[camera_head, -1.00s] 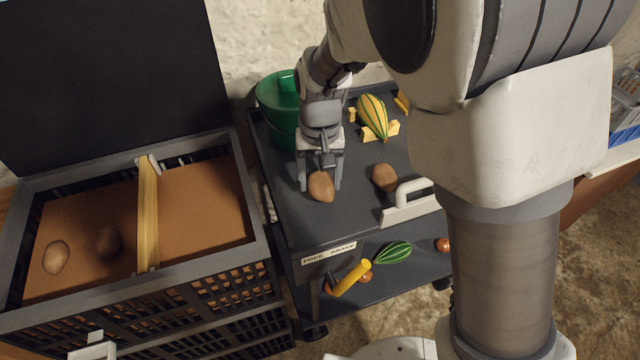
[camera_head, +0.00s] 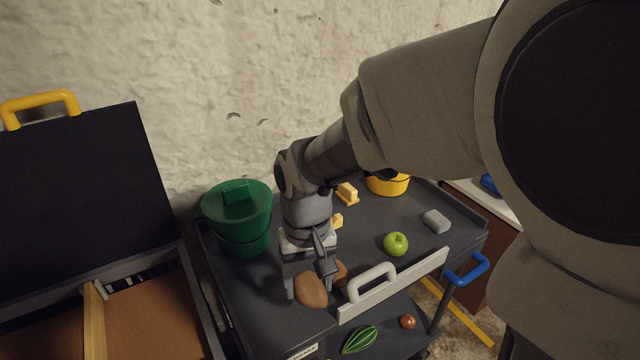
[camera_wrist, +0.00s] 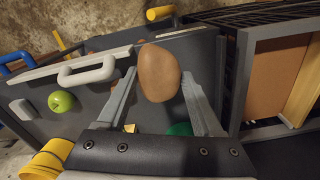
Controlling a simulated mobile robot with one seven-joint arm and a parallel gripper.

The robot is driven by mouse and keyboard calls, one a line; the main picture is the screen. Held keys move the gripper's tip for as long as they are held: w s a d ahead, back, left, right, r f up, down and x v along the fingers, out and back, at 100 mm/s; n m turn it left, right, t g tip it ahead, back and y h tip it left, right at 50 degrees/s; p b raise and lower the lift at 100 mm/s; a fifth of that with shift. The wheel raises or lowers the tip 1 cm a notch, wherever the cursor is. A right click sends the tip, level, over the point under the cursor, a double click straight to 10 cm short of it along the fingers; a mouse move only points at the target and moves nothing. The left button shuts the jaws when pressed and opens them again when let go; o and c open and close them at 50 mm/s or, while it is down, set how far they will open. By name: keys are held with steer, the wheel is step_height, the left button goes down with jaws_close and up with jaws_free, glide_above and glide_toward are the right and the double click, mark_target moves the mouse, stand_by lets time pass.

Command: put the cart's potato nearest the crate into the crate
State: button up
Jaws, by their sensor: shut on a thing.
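My gripper (camera_head: 308,280) is shut on a brown potato (camera_head: 311,291) near the cart's front edge. The wrist view shows this potato (camera_wrist: 159,73) between the two fingers. I cannot tell whether it is clear of the cart top (camera_head: 262,285). A second, darker potato (camera_head: 341,273) lies on the cart just to the right, partly hidden by the gripper. The crate (camera_head: 203,312) stands open to the left of the cart, with a brown bottom and a yellow divider (camera_head: 95,320). Its near part is cut off in the head view. It also shows in the wrist view (camera_wrist: 244,75).
A green bucket (camera_head: 240,222) stands at the cart's back left. A green apple (camera_head: 396,244), a grey block (camera_head: 436,221) and a yellow container (camera_head: 388,184) are to the right. A white handle (camera_head: 372,284) rises at the front edge. The crate's dark raised lid (camera_head: 85,195) stands behind it.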

steer(key=s+a+f+p, duration=0.1)
steer(key=s+a+p, duration=0.1)
steer(key=a, duration=1.3)
steer(key=s+a+f+p, duration=0.1)
steer(key=s+a+p, duration=0.1)
steer(key=a, duration=1.3)
steer(key=shift+s+f, duration=0.35)
steer(key=shift+s, duration=0.3)
steer(key=shift+f+b, duration=2.15)
steer(key=shift+f, duration=1.5)
steer(key=shift+f+b, duration=1.6)
steer(key=shift+f, duration=0.95)
